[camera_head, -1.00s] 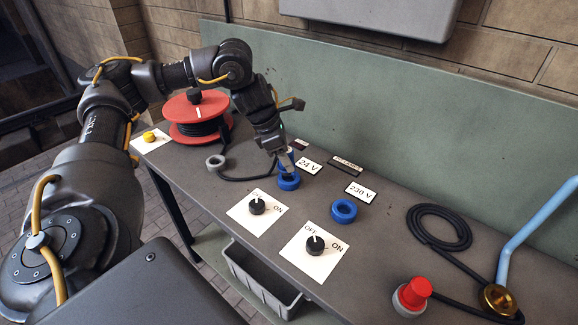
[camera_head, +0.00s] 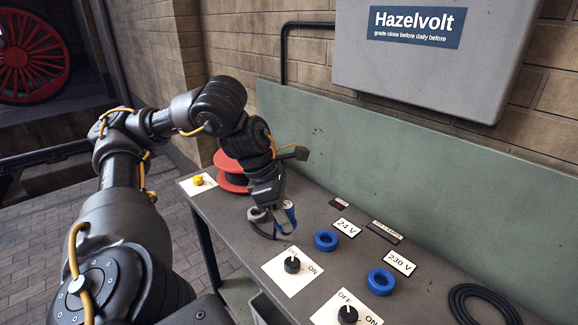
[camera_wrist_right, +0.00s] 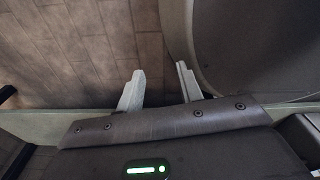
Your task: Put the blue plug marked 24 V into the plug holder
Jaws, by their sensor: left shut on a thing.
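The blue plug (camera_head: 290,212) shows partly behind the fingers of my left gripper (camera_head: 281,222) in the head view. The left gripper is shut on it, low over the bench. A grey ring (camera_head: 256,215), which looks like the plug holder, is just left of the gripper and partly hidden. I cannot tell whether plug and ring touch. A dark cable (camera_head: 262,232) hangs or lies below the gripper. A blue ring socket (camera_head: 326,240) by the 24 V label (camera_head: 346,228) is empty. My right gripper (camera_wrist_right: 158,85) shows open and empty in the right wrist view.
A red cable reel (camera_head: 230,162) stands behind the left gripper. A second blue socket (camera_head: 381,281) sits by the 230 V label (camera_head: 399,263). Black knobs (camera_head: 292,264) stand on white plates in front. A green panel (camera_head: 420,165) bounds the bench (camera_head: 320,203) at the back.

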